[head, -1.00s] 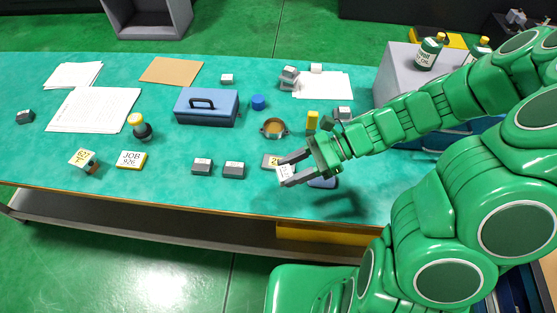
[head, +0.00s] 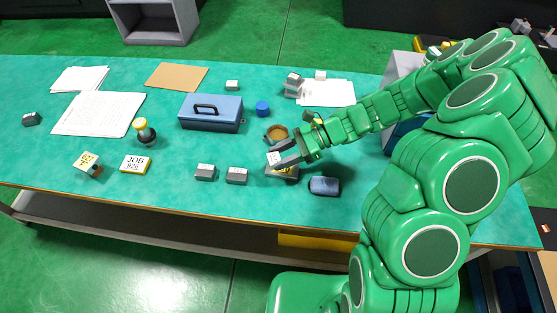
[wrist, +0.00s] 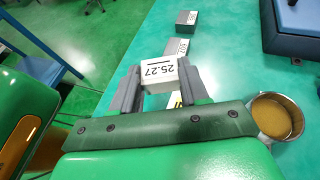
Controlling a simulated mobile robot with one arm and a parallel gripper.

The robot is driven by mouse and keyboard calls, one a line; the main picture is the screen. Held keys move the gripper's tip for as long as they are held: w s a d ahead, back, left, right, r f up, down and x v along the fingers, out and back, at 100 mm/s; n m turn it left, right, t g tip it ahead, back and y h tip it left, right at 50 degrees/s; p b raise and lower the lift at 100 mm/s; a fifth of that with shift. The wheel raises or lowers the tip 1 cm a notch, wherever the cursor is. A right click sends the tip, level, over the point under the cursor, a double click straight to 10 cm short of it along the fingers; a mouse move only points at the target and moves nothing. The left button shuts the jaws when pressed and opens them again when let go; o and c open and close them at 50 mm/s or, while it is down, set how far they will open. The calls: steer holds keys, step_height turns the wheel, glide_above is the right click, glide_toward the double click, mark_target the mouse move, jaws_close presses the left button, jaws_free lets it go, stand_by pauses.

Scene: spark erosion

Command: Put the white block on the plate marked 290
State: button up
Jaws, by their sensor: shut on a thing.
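The white block (head: 274,158), with 25.27 on its face in the wrist view (wrist: 160,72), is between the fingers of my gripper (head: 279,160). My gripper is shut on it, also in the wrist view (wrist: 158,86). I cannot tell the gap between block and plate.
Two grey blocks (head: 205,172) (head: 237,176) lie left of the plate. A dark rounded item (head: 323,186) lies to the right. A blue toolbox (head: 211,111) is farther back. The bench front edge is clear.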

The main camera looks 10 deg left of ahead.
steer(key=shift+w+a+f, duration=0.25)
steer(key=shift+w+f, duration=0.3)
steer(key=shift+f, duration=0.25)
steer(key=shift+w+a+f, duration=0.25)
steer(key=shift+w+f, duration=0.3)
steer(key=shift+f, duration=0.2)
steer(key=shift+w+f, duration=0.15)
steer(key=shift+f, duration=1.45)
steer(key=shift+f, duration=0.1)
steer(key=o, duration=1.2)
